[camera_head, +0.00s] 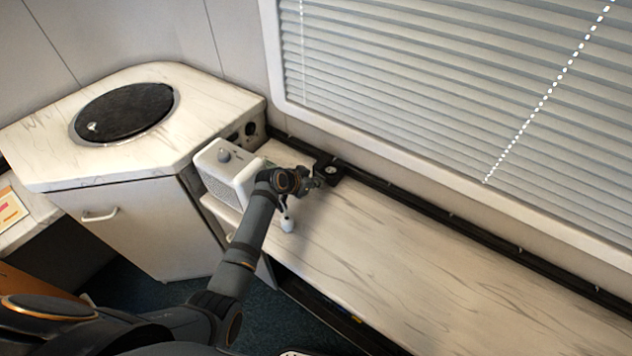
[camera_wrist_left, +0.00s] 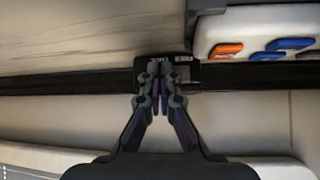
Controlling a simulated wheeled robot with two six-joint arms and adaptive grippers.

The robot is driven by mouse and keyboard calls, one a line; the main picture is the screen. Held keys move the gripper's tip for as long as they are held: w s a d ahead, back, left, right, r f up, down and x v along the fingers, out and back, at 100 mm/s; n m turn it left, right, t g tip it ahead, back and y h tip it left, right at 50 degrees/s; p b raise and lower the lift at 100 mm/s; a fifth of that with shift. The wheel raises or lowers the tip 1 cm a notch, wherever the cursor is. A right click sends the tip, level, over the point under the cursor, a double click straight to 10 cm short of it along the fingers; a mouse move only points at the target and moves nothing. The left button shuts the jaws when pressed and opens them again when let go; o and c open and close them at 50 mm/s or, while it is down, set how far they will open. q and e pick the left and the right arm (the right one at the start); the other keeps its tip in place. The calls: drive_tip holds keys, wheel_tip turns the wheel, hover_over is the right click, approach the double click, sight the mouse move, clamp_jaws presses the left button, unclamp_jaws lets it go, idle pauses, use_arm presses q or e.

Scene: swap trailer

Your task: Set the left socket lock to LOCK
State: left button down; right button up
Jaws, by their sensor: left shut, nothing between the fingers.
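The socket lock (camera_head: 331,170) is a small black block on the black rail along the back of the counter, below the window. In the left wrist view the black block (camera_wrist_left: 142,73) has small pale lettering along its edge, too small to read surely. My left gripper (camera_head: 314,183) is at the block's near left side in the head view. In the left wrist view my left gripper (camera_wrist_left: 160,68) is shut and empty, its fingertips over the middle of the block. The fingers hide the block's middle, so I cannot tell the lock's setting or whether they touch. My right gripper is out of view.
A white box (camera_head: 222,172) with a grey knob stands just left of the gripper. In the left wrist view a white housing (camera_wrist_left: 256,22) with orange and blue buttons is close at right. The counter (camera_head: 400,245) is clear to the right. Window blinds (camera_head: 440,90) rise behind the rail.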

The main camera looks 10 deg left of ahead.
use_arm(q)
drive_tip(key=shift+d+r+p, duration=0.1)
drive_tip(key=shift+r+p, duration=0.05)
drive_tip(key=shift+p, duration=0.2)
drive_tip(key=shift+w+d+n, duration=0.1)
drive_tip(key=shift+w+n, duration=0.1)
drive_tip(key=shift+n, duration=0.1)
drive_tip(key=shift+w+a+f, duration=0.1)
drive_tip(key=shift+a+f, duration=0.1)
drive_tip(key=shift+a, duration=0.65)
